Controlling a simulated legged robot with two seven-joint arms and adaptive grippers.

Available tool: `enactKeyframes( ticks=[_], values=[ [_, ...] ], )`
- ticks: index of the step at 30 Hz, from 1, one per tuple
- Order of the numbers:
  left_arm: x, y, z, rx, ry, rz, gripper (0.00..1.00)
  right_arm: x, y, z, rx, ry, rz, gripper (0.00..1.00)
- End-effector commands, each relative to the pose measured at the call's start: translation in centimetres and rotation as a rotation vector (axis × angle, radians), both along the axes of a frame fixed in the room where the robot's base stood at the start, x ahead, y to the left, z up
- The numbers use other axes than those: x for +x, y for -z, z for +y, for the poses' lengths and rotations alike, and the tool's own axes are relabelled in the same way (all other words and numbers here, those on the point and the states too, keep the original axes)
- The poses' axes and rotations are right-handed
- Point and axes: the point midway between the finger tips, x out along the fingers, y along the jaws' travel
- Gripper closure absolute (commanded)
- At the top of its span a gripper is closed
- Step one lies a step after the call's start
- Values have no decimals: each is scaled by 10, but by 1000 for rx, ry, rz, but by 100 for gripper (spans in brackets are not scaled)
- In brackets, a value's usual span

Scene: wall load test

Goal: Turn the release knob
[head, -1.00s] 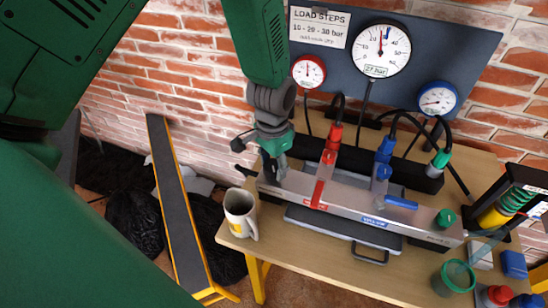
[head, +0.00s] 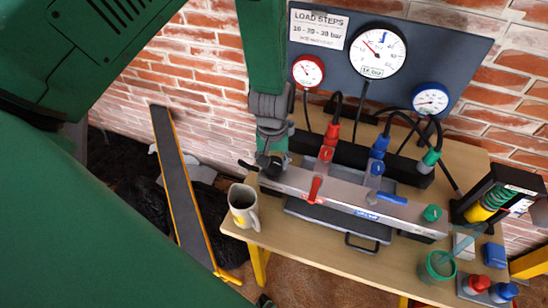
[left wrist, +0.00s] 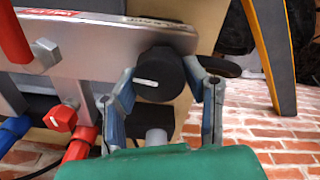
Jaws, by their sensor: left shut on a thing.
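The release knob (left wrist: 158,76) is a black round knob with a white mark at the end of the metal valve block (head: 345,198). In the left wrist view it sits between the two blue-grey fingers of my left gripper (left wrist: 160,92), which is shut on it. In the head view my left gripper (head: 272,160) comes down from above onto the block's left end, and the fingers partly hide the knob. The large gauge (head: 378,51) has its needle pointing up and left. My right gripper does not show.
A red lever (head: 315,190) crosses the block and a blue lever (head: 392,199) lies along it. A mug (head: 243,205) stands close by at the table's left edge. Hoses run behind the block. A green cup (head: 437,266) stands at the right.

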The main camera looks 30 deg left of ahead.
Motion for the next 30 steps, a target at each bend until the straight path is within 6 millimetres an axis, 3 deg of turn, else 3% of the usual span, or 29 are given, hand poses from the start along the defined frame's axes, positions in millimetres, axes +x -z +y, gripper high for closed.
enactKeyframes(
  ticks=[9, 25, 26, 27, 30],
  values=[
    [5, -3, 2, 3, -120, -15, 90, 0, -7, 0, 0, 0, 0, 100],
    [6, -3, 2, 2, -143, -15, 90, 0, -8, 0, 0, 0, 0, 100],
    [6, -3, 2, 3, -143, -16, 57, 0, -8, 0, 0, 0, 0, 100],
    [6, -3, 2, 2, -143, -15, 43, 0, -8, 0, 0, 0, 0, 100],
    [4, -2, 1, 1, -142, -12, 40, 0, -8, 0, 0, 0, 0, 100]
  ],
)
